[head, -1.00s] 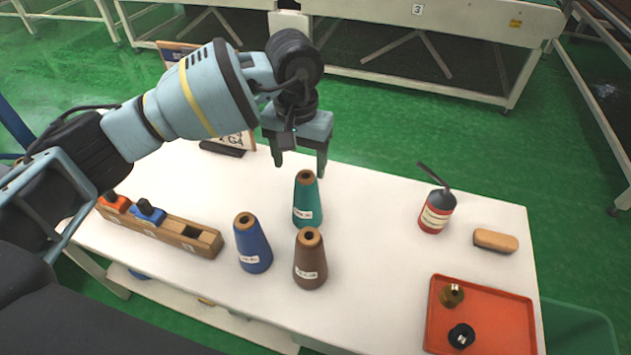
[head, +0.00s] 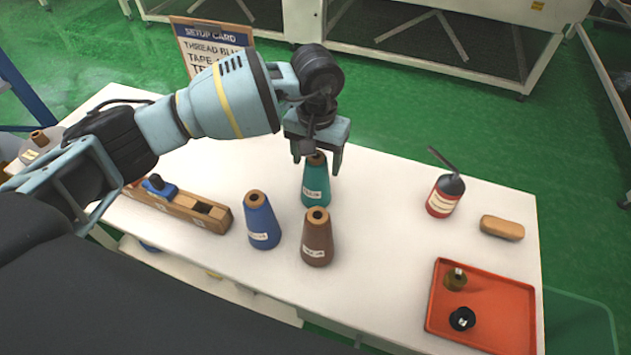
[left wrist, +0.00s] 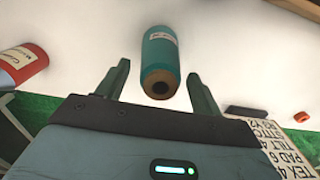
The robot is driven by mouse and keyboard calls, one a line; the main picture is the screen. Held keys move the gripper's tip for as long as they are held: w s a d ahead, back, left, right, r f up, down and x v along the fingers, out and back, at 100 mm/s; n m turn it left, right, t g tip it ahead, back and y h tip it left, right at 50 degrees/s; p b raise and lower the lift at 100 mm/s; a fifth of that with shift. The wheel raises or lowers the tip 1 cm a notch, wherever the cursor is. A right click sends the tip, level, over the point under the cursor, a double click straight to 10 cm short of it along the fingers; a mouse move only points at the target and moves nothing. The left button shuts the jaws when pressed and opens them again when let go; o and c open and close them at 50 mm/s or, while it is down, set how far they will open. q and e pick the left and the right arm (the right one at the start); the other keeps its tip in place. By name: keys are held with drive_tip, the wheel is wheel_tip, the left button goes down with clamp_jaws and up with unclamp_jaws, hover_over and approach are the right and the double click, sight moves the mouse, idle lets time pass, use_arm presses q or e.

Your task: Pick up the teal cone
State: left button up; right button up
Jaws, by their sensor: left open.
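The teal cone (head: 315,186) stands upright on the white table, behind the brown cone (head: 317,238) and the blue cone (head: 262,220). My left gripper (head: 317,168) is open, with its fingers around or just above the teal cone's top; the exact height is hard to tell. In the left wrist view the teal cone (left wrist: 160,58) lies ahead between the two open fingers (left wrist: 158,88), its brown top end toward the gripper. No contact shows. My right gripper is not in view.
An extinguisher-like red can (head: 442,200), a brush-like tan block (head: 502,228) and a red tray (head: 480,325) with small parts sit at right. A setup card (head: 205,48) stands behind my arm.

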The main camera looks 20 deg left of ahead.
use_arm(q)
drive_tip(key=shift+f, duration=1)
clamp_jaws()
wheel_tip(320, 180, up, 10)
drive_tip(key=shift+b, duration=0.3)
drive_tip(key=shift+r, duration=0.1)
